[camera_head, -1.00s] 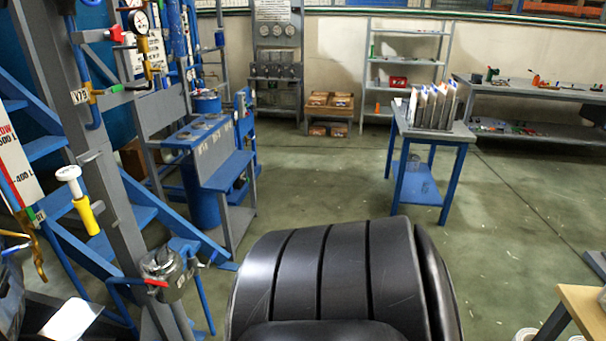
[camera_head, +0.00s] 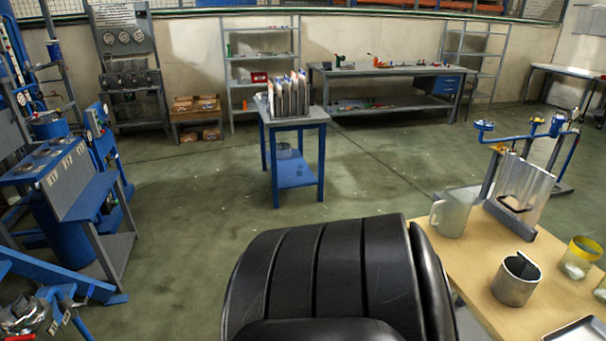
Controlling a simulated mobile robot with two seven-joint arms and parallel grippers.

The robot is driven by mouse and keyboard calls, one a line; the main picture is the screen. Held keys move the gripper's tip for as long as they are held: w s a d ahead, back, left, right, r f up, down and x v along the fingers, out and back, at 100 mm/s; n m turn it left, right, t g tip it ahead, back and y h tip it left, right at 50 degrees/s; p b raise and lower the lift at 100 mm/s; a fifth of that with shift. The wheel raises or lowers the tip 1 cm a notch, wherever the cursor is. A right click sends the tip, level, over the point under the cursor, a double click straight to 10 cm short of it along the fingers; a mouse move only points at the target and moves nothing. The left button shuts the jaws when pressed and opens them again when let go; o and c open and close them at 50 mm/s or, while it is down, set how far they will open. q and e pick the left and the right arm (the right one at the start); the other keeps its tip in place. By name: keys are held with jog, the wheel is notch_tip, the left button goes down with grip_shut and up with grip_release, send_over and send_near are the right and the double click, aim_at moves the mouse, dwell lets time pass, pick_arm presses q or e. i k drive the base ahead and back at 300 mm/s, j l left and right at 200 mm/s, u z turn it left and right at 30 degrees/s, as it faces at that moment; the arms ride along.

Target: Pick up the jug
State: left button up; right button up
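A pale, translucent jug (camera_head: 455,216) with a handle on its left side stands upright at the back left corner of the wooden table (camera_head: 466,268) on the right. It stands close to the left of a rack holding clear panels. Nothing is touching the jug from my side. Neither of my grippers can be made out in the head view.
A blue table (camera_head: 293,171) with upright folders stands ahead. Blue equipment lines the left. Open floor lies between.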

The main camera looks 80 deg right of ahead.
aim_at(456, 205)
jog(key=z, duration=1.75)
